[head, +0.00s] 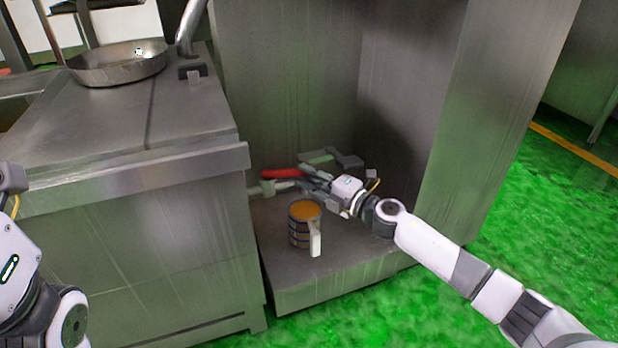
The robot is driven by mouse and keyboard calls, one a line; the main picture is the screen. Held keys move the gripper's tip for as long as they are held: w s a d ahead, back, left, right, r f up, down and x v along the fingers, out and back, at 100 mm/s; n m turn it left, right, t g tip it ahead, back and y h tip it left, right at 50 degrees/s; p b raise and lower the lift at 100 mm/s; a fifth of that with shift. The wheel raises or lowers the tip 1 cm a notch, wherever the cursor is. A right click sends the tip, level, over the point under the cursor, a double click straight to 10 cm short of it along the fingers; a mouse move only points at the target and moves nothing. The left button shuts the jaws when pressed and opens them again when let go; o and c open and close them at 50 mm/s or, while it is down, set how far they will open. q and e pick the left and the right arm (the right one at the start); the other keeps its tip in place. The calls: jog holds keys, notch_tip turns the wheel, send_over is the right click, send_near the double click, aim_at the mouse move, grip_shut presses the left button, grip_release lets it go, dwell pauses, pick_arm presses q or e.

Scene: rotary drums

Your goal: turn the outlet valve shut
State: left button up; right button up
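The outlet valve shows a red lever handle (281,173) inside the steel bay, above its floor. A pale pipe end (262,189) shows just below the handle. My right gripper (312,178) reaches in from the right, with its fingers at the right end of the red handle. The fingers overlap the valve parts, so I cannot tell whether they touch or grip it. The valve body is mostly hidden behind the gripper. My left gripper (12,190) is only partly in view at the left edge, away from the valve, and its fingertips are cut off.
A steel counter (140,190) with a round pan (118,66) stands left. Open green floor (500,255) lies right.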

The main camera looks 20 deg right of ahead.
jog(key=shift+c, duration=0.2)
grip_shut()
dwell(0.5)
